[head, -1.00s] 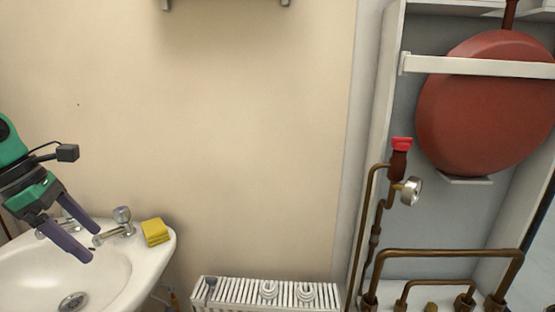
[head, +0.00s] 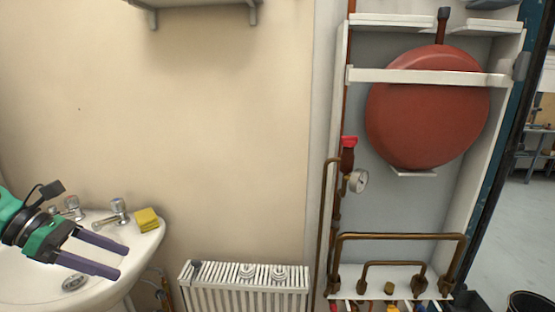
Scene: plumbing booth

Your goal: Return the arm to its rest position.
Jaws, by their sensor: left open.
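My left gripper (head: 122,262) comes in from the left edge, in front of the white sink (head: 150,238). Its two dark purple fingers are spread apart and empty, pointing right. It looks to be over the basin, but its exact height cannot be told. The green and black wrist hides part of the sink. My right gripper is not in view.
Two taps, one of them (head: 119,211) nearer the corner, and a yellow sponge (head: 147,219) are on the sink. A white radiator (head: 245,285) stands right of it. A red tank (head: 428,108), gauge (head: 357,181) and copper pipes (head: 400,237) fill the right cabinet.

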